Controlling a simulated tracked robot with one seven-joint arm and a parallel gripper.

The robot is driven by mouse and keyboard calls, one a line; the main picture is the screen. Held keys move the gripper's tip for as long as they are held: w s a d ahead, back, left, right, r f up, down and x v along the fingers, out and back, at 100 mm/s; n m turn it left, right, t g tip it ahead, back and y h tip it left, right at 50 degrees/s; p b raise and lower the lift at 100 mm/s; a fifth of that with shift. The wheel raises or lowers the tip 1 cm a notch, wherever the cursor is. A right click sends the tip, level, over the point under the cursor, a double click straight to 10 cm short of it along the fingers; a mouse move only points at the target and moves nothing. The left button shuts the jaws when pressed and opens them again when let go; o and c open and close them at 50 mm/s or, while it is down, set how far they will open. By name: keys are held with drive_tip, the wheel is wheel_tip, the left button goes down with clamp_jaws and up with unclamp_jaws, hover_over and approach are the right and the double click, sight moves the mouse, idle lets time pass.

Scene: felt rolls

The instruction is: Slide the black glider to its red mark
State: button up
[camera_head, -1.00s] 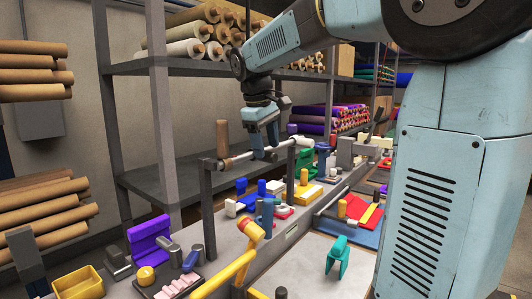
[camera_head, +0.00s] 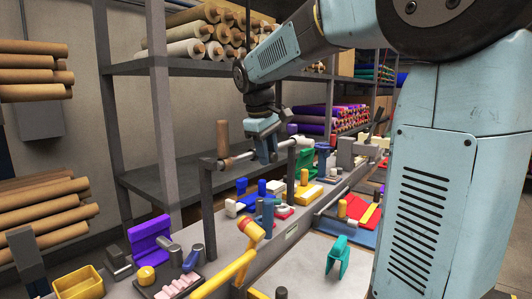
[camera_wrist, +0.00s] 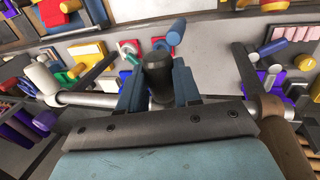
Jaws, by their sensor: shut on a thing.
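The black glider (camera_wrist: 158,76) shows in the wrist view as a dark knob between the two fingers of my gripper (camera_wrist: 158,88). My gripper is shut on it. In the head view my gripper (camera_head: 266,156) is over the pale rail (camera_head: 242,156), right of its middle, and its fingers hide the glider. The rail also shows in the wrist view (camera_wrist: 90,99), on both sides of my gripper. I cannot make out the red mark on the rail in either view.
A brown upright cylinder (camera_head: 222,139) stands at the rail's left end. Dark posts (camera_head: 206,196) hold the rail up.

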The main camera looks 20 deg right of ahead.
clamp_jaws()
drive_tip(key=s+a, duration=0.2)
drive_tip(key=a, duration=0.1)
drive_tip(key=shift+s+a, duration=0.15)
drive_tip(key=shift+a, duration=0.05)
drive_tip(key=o, duration=0.7)
unclamp_jaws()
drive_tip(key=shift+r, duration=0.1)
